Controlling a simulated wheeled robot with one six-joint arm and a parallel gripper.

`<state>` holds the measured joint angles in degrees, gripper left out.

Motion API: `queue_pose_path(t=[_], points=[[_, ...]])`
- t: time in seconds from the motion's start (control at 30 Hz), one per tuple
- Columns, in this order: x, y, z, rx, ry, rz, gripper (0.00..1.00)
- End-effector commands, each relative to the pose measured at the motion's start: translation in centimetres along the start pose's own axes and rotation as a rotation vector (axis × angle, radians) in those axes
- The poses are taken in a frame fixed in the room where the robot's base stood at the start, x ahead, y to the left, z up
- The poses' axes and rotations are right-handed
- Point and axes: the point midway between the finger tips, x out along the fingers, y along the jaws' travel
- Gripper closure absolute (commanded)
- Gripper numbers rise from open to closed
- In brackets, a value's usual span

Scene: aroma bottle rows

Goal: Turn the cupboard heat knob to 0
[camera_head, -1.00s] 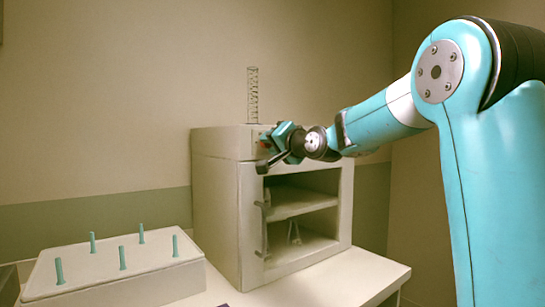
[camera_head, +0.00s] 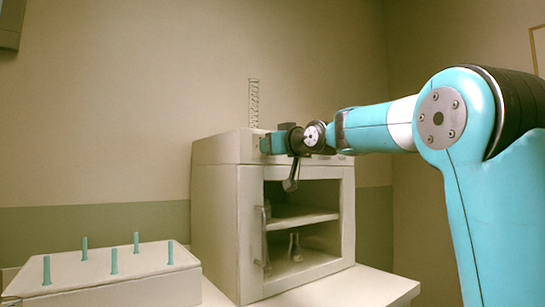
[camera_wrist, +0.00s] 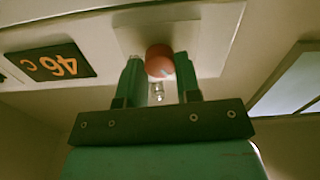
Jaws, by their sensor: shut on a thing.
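The cupboard (camera_head: 220,215) is a cream box on a white table, with its front opening showing shelves. In the wrist view, a round orange-red knob (camera_wrist: 159,59) sits on a pale plate on the cupboard's front. My gripper (camera_wrist: 159,73) has one teal finger on each side of the knob and is shut on it. In the head view, my gripper (camera_head: 268,143) is at the top front of the cupboard and hides the knob. A dark display (camera_wrist: 51,63) beside the knob reads 46 C, upside down in the wrist view. No knob scale is readable.
A cream rack (camera_head: 110,273) with several teal pegs stands to the cupboard's left. A wire coil (camera_head: 254,104) stands on top of the cupboard. A vertical handle (camera_head: 264,237) is at the opening's left, and small items stand inside. The table (camera_head: 350,290) is bare at front right.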

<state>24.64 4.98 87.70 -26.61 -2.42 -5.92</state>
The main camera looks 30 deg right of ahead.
Motion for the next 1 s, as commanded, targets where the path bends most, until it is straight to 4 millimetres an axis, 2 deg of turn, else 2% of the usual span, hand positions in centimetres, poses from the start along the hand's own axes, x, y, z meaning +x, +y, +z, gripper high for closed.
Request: queue_pose_path(t=[0.03, 0.6, 1.0], points=[[0.04, -0.05, 0.58, -0.042, -0.002, -0.001, 0.92], [0.04, -0.07, 0.49, -0.575, -0.003, -0.001, 0.92], [0.07, -0.06, 0.38, -0.834, -0.004, -0.002, 0.92]])
